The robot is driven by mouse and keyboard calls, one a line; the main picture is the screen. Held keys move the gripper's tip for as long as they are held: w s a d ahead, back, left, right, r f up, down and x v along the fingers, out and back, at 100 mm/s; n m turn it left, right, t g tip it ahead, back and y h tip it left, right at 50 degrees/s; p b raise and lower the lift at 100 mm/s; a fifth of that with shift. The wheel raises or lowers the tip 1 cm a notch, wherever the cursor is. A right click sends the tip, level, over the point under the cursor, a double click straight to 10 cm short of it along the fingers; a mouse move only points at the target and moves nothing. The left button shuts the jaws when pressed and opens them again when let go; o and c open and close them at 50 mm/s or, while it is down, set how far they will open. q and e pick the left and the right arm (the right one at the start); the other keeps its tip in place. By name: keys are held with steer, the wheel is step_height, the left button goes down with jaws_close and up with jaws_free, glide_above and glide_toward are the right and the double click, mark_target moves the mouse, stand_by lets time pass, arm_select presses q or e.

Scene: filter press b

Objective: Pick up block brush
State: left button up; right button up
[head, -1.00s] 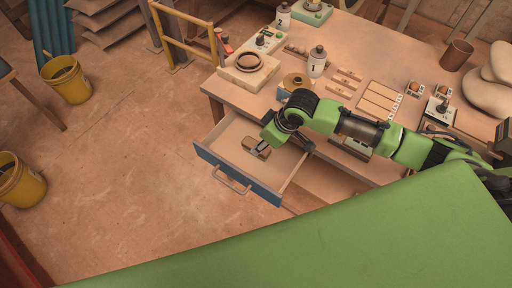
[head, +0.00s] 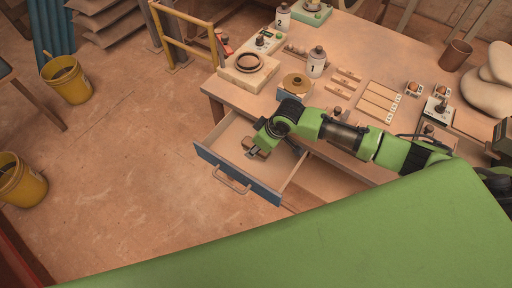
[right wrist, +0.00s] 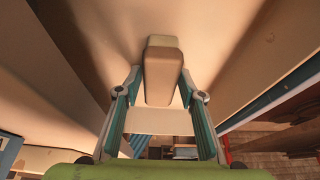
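The block brush (head: 248,142), a small brown block, lies in the open drawer (head: 228,170) of the workbench. My right gripper (head: 254,152) reaches down into the drawer and covers part of the brush. In the right wrist view the brush (right wrist: 163,75) has a tan-brown body with a paler end and lies between the two fingers (right wrist: 162,88). Narrow gaps show on both sides, so the fingers look open around it. My left gripper is not in view.
The drawer has a blue front with a handle (head: 232,185). The bench top (head: 350,62) above holds bottles, a round ring on a block, wooden strips and other small items. Yellow buckets (head: 68,82) stand on the floor at left, where the floor is mostly clear.

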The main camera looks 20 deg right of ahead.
steer(key=shift+f, duration=0.15)
steer(key=c, duration=0.9)
